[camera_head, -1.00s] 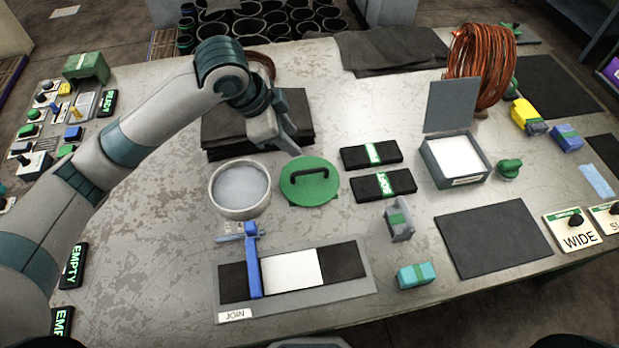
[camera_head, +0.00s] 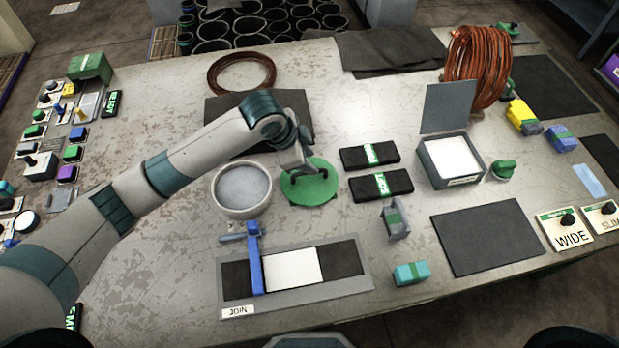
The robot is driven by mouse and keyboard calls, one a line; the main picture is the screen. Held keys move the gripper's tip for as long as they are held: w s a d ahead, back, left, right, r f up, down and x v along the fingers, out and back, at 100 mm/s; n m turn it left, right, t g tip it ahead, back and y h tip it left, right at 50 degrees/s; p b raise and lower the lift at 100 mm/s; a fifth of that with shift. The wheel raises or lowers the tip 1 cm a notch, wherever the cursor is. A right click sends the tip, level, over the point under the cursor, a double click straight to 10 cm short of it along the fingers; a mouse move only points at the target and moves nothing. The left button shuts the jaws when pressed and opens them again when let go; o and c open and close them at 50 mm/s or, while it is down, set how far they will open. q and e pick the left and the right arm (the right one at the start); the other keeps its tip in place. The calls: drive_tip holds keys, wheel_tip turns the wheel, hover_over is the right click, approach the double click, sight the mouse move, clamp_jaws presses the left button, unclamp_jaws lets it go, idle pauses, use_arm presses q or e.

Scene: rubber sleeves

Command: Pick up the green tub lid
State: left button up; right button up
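The green tub lid (camera_head: 318,190) is a flat round disc lying on the table, just right of the open round grey tub (camera_head: 242,190). Its dark bar handle is largely covered by my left gripper (camera_head: 309,172). My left gripper is at the lid's handle, coming from the upper left. The fingers are small and overlap the handle, so I cannot tell whether they are closed on it. The lid appears to rest on the table. My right gripper is not in view.
A jig marked JOIN (camera_head: 355,285) with a blue bar (camera_head: 255,262) lies in front of the tub. Two black packs (camera_head: 366,157) lie right of the lid. An open box (camera_head: 432,175) stands further right. A dark sheet stack (camera_head: 225,112) lies behind, beneath my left arm.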

sight(309, 177)
use_arm(q)
drive_tip(key=shift+f+p, duration=0.5)
drive_tip(key=f, duration=0.1)
drive_tip(key=f+p, duration=0.1)
drive_tip(key=f, duration=0.1)
drive_tip(key=shift+w+d, duration=0.2)
drive_tip(key=shift+w+d+f, duration=0.2)
drive_tip(key=shift+f, duration=0.4)
clamp_jaws()
